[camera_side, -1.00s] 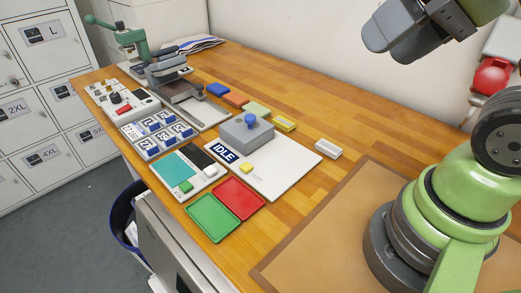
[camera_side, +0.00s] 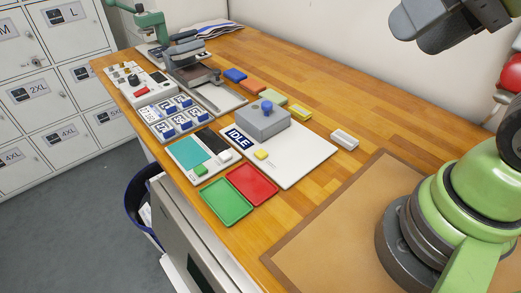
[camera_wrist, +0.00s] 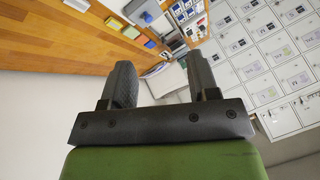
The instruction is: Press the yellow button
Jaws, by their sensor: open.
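My gripper (camera_side: 408,27) is high at the upper right of the side view, far from the button. In the wrist view my gripper (camera_wrist: 160,68) shows two dark fingers apart with nothing between them. I cannot make out the yellow button in the wrist view.
Green (camera_side: 228,203) and red (camera_side: 253,182) trays lie in front of the board. Several coloured blocks, including a yellow one (camera_side: 300,113), lie behind it. A white block (camera_side: 344,140) is to the right. A press (camera_side: 186,62) and green-handled tool (camera_side: 150,22) stand farther back.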

